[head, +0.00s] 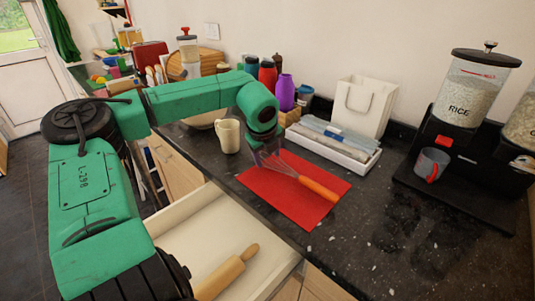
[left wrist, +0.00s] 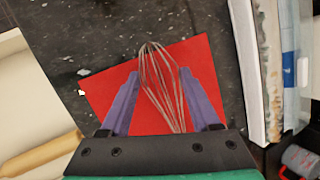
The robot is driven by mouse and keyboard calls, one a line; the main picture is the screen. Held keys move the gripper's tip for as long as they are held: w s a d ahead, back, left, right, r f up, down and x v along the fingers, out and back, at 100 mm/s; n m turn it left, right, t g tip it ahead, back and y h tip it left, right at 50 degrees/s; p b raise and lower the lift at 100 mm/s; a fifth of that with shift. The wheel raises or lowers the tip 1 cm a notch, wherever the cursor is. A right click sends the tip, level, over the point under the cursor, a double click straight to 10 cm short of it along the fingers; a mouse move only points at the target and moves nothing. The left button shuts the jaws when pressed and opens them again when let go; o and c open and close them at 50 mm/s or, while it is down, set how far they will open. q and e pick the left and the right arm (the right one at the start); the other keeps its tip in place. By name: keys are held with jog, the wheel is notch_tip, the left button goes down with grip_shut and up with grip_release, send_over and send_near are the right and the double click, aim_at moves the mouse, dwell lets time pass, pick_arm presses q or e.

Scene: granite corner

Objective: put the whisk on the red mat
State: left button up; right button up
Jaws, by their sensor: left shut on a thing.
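The whisk (head: 318,188) has an orange handle and thin wire loops. In the head view it lies over the red mat (head: 275,196), its handle pointing to the lower right. My left gripper (head: 266,157) is at the wire end, above the mat's back part, and is shut on the whisk. In the left wrist view the wires (left wrist: 160,75) show between the purple fingers (left wrist: 158,100), with the red mat (left wrist: 205,65) behind them; the handle is not seen there. Whether the whisk touches the mat I cannot tell. My right gripper is not in view.
An open drawer (head: 200,236) with a rolling pin (head: 228,272) is below the counter's front edge. A beige mug (head: 228,136) stands left of the mat. A white tray (head: 335,150) lies behind it. The rice dispenser (head: 470,90) stands right. Dark counter right of the mat is bare.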

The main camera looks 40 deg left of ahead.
pick_arm(q)
jog(key=shift+f+b, duration=0.15)
jog(key=shift+b, duration=0.2)
jog(key=o, duration=1.4)
jog(key=shift+c, duration=0.2)
jog(key=shift+r+p, duration=0.3)
jog(key=shift+p, duration=0.1)
jog(key=shift+d+r, duration=0.15)
jog(key=shift+r, duration=0.1)
jog(key=b+v, duration=0.1)
jog(key=v, duration=1)
jog(key=shift+b, duration=0.3)
jog(key=shift+s+r, duration=0.15)
jog(key=shift+r, duration=0.05)
